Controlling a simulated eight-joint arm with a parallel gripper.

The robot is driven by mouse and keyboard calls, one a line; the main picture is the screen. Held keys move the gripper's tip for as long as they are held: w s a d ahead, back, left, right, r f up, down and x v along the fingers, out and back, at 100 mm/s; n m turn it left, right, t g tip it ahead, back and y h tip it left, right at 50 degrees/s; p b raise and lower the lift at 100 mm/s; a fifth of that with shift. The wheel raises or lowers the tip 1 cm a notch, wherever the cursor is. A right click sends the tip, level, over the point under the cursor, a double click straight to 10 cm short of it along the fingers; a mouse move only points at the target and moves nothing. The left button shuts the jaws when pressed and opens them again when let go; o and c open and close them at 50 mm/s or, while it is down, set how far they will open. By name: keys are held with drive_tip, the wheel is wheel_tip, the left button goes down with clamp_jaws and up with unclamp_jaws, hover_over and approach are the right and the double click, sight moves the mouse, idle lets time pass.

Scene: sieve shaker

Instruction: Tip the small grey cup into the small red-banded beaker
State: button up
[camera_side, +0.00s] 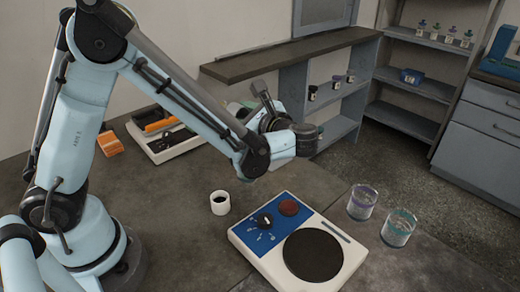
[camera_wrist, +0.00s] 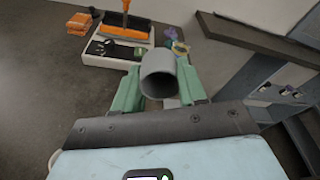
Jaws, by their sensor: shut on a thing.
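The small grey cup (camera_wrist: 158,70) is between the two green fingers of my gripper (camera_wrist: 160,88) in the wrist view. The fingers are shut on its sides. What is inside the cup cannot be made out. In the side view my gripper is held up above the back of the table, largely hidden by my own wrist, and the cup is not clear there. I cannot make out a red-banded beaker in either view.
A blue-and-white device with a black round plate (camera_side: 314,255) stands at the front. Purple-banded (camera_side: 362,203) and teal-banded (camera_side: 398,229) beakers stand to its right. A white cup (camera_side: 220,203) with dark contents stands left. A white device with an orange part (camera_wrist: 122,33) sits behind.

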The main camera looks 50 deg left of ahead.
idle(0.3)
drive_tip(key=h, duration=0.1)
drive_tip(key=r+h, duration=0.1)
drive_tip(key=h, duration=0.1)
drive_tip(key=shift+a, duration=0.3)
drive_tip(key=shift+r+h, duration=0.1)
drive_tip(key=shift+h, duration=0.8)
drive_tip(key=h, duration=0.2)
drive_tip(key=shift+a+r+g+h, duration=0.25)
drive_tip(key=shift+r+g+h, duration=0.05)
drive_tip(key=shift+r+h, duration=0.1)
drive_tip(key=shift+h, duration=0.8)
drive_tip(key=h, duration=0.4)
drive_tip(key=shift+a+r, duration=0.1)
drive_tip(key=shift+r, duration=0.3)
drive_tip(key=shift+h, duration=0.4)
